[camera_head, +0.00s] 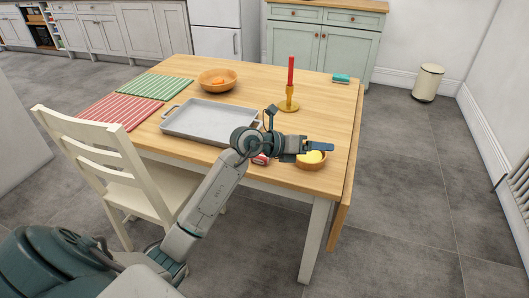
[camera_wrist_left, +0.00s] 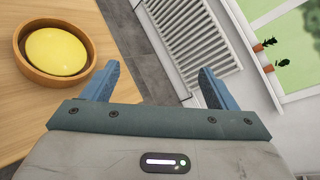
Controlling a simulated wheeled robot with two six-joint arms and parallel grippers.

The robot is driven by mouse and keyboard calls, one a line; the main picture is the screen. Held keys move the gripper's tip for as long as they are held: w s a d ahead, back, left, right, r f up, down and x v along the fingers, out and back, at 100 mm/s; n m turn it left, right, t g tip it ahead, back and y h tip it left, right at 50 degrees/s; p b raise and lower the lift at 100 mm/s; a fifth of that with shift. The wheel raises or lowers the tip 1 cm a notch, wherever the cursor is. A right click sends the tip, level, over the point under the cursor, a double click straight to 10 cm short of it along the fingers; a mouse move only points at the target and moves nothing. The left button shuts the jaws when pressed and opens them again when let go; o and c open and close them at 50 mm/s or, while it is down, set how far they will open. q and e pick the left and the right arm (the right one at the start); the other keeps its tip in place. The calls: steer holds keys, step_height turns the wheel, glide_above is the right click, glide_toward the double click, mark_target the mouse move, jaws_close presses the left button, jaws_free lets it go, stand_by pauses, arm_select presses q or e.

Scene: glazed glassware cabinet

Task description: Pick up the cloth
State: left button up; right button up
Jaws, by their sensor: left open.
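My left gripper (camera_head: 320,147) is open and empty above the front right part of the table, over a small wooden bowl. In the left wrist view the gripper (camera_wrist_left: 157,72) has its two blue fingers apart with nothing between them. No thing is clearly a loose cloth. A red striped mat (camera_head: 118,112) and a green striped mat (camera_head: 155,87) lie flat on the left of the table, away from the gripper. A small teal item (camera_head: 341,78) lies at the far right corner; I cannot tell whether it is cloth or sponge. My right gripper is not in view.
The wooden bowl (camera_head: 311,163) with a yellow item (camera_wrist_left: 57,51) is beside my gripper. A grey tray (camera_head: 207,121), a candle holder (camera_head: 289,103), another bowl (camera_head: 217,80) and a partly hidden red item (camera_head: 261,159) are on the table. A white chair (camera_head: 105,160) stands at the left.

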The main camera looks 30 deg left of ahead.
arm_select(q)
steer(key=a+f+g+y, duration=0.1)
steer(key=a+g+y, duration=0.1)
steer(key=a, duration=0.4)
steer(key=a+f+n+g+y, duration=0.1)
steer(key=a+g+y, duration=0.1)
steer(key=a+y, duration=0.2)
steer(key=a+f+n+g+y, duration=0.1)
steer(key=a+y, duration=0.3)
steer(key=a, duration=0.4)
steer(key=shift+g, duration=0.8)
steer(key=x, duration=0.5)
steer(key=shift+w+a, duration=0.1)
steer(key=x, duration=0.2)
steer(key=p+x, duration=0.1)
steer(key=x, duration=0.2)
steer(key=shift+w, duration=0.4)
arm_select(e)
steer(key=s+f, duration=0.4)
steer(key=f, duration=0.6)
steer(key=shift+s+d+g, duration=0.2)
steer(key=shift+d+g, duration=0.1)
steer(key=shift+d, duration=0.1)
arm_select(q)
steer(key=c, duration=1.1)
